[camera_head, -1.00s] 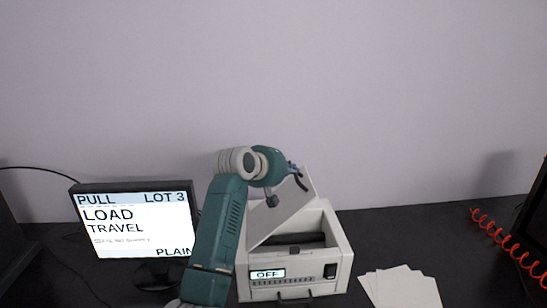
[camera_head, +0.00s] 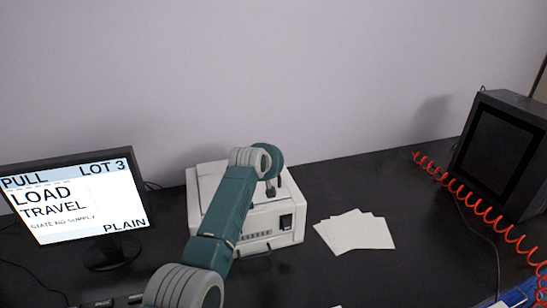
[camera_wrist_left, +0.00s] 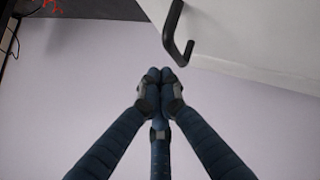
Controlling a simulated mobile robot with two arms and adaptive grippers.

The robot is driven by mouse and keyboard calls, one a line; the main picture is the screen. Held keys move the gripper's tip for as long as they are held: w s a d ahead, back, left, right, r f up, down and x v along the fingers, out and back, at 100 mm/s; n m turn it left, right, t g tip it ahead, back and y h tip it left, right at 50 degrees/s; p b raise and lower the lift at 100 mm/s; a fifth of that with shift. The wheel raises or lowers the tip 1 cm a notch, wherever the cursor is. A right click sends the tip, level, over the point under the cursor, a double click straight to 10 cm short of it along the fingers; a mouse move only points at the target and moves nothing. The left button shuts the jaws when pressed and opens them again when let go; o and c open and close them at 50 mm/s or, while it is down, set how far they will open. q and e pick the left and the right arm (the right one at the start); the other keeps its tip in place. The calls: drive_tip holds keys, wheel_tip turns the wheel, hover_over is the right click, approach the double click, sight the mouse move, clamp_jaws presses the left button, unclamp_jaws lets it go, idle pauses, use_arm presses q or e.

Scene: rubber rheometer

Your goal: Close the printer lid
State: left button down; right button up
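The white printer (camera_head: 262,224) stands on the black desk, partly hidden behind my left arm. Its lid (camera_head: 208,178) looks lowered, lying roughly level on top; my arm covers much of it, so I cannot tell if it is fully shut. In the left wrist view my left gripper (camera_wrist_left: 160,76) has its dark blue fingers together at the tips, with nothing between them. A black hooked handle (camera_wrist_left: 178,40) on a white surface is just past the fingertips, apart from them in the picture. In the head view the fingers are hidden behind the arm. My right gripper is not in view.
A monitor (camera_head: 75,200) stands left of the printer. White sheets (camera_head: 355,232) lie on the desk (camera_head: 400,265) to its right. A red coiled cable (camera_head: 470,205) and a dark boxy screen (camera_head: 500,150) are at the right. A grey wall is behind.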

use_arm(q)
drive_tip(key=shift+d+f, duration=0.1)
drive_tip(key=shift+f, duration=0.25)
